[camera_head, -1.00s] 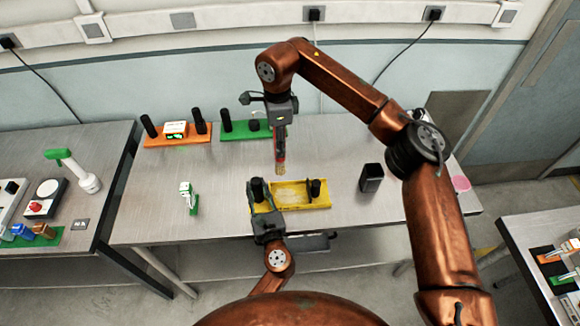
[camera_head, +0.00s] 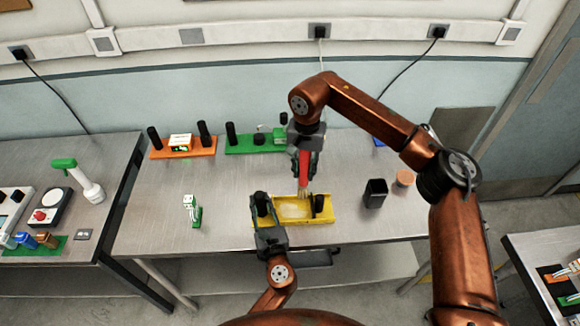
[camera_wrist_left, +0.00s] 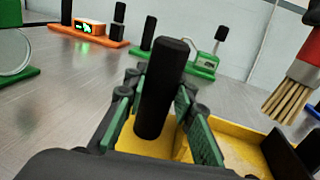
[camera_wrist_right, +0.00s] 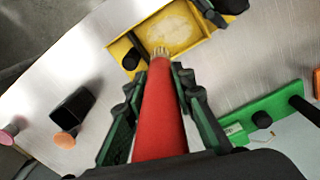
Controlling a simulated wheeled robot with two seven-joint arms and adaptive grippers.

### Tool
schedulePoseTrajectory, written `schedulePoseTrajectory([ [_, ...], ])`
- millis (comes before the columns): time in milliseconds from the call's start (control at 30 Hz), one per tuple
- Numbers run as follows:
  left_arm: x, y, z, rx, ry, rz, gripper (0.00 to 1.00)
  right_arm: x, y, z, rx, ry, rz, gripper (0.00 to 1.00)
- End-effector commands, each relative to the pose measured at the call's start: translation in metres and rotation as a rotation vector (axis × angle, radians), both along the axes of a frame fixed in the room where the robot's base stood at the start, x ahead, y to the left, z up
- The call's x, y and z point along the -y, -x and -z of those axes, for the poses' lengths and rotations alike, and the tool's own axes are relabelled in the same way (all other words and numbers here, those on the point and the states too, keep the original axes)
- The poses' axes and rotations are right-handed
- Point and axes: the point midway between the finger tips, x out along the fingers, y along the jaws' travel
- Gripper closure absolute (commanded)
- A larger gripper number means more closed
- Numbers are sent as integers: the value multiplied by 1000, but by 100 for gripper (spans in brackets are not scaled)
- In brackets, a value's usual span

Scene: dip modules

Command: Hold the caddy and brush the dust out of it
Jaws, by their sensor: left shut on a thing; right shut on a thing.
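The yellow caddy (camera_head: 295,210) is a shallow tray with a black post at each end, standing near the table's front edge. Pale dust (camera_wrist_right: 170,28) covers part of its floor. My left gripper (camera_head: 264,206) is shut around the caddy's left black post (camera_wrist_left: 158,90). My right gripper (camera_head: 304,150) is shut on the red handle of the brush (camera_wrist_right: 162,110), held bristles down. The pale bristles (camera_wrist_left: 288,100) are at the caddy's right part, near its right post (camera_head: 319,204).
A black open cup (camera_head: 376,192) and a cork-coloured round piece (camera_head: 404,178) stand right of the caddy. Orange (camera_head: 186,150) and green (camera_head: 250,144) modules with black posts stand behind. A small white-green item (camera_head: 191,210) stands left.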

Motion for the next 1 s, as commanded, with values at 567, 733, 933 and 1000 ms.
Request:
schedulePoseTrajectory([
  [567, 0, 0, 0, 0, -1, 1, 100, 5, 3, 25, -1, 1, -35, 100],
  [733, 0, 0, 0, 0, -1, 1, 100, 5, 2, 41, -1, 0, -34, 100],
  [933, 0, 0, 0, 0, -1, 1, 100, 5, 2, 50, -1, 0, -34, 100],
  [1000, 0, 0, 0, 0, -1, 1, 100, 5, 2, 52, 0, 0, -34, 100],
])
